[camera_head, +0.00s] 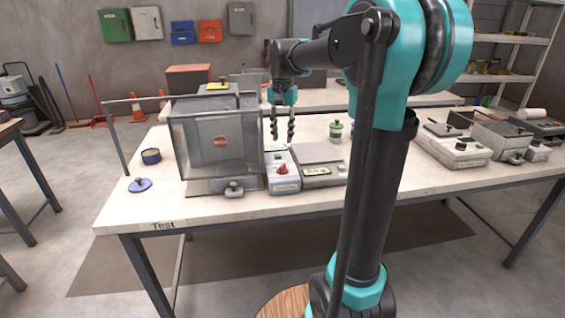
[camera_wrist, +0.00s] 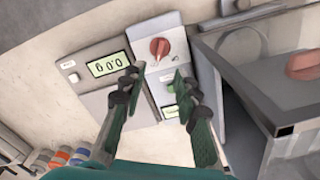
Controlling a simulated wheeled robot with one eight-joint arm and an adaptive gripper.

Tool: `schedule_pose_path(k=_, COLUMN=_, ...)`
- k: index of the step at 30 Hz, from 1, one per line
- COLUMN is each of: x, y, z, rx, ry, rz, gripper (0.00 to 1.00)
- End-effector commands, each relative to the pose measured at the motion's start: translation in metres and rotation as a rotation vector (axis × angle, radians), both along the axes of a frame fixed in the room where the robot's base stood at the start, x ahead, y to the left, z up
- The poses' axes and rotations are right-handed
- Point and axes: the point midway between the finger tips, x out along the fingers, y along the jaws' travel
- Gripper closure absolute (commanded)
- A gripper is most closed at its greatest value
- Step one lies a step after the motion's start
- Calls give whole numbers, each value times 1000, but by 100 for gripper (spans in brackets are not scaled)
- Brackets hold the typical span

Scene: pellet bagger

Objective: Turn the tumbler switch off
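A light grey control box (camera_head: 283,183) stands on the workbench, with a red knob (camera_head: 282,168) near its front. The same knob shows in the wrist view (camera_wrist: 159,48), at the top of the panel. A small green part (camera_wrist: 177,80) sits on the panel beside my right finger; it may be the tumbler switch, but its position is unclear. My gripper (camera_head: 282,138) points down above the back of the control box. In the wrist view its two fingers (camera_wrist: 158,84) are apart with nothing between them, and they hide parts of the panel.
A scale (camera_head: 318,154) with a display reading about 0.0 (camera_wrist: 108,64) stands right of the box in the head view. A large grey bagger housing (camera_head: 220,145) stands close on the left. A green-lidded jar (camera_head: 336,131) stands behind the scale.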

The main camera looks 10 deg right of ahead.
Motion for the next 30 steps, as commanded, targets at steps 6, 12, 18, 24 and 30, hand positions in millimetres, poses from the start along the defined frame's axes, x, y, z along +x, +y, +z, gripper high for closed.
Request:
schedule_pose_path(k=6, x=0, y=0, z=-45, rx=0, ry=0, rz=0, gripper=69)
schedule_pose_path(k=12, x=0, y=0, z=-81, rx=0, ry=0, rz=0, gripper=69)
schedule_pose_path(k=18, x=0, y=0, z=-103, rx=0, ry=0, rz=0, gripper=69)
schedule_pose_path(k=24, x=0, y=0, z=-109, rx=0, ry=0, rz=0, gripper=69)
schedule_pose_path(k=30, x=0, y=0, z=-109, rx=0, ry=0, rz=0, gripper=69)
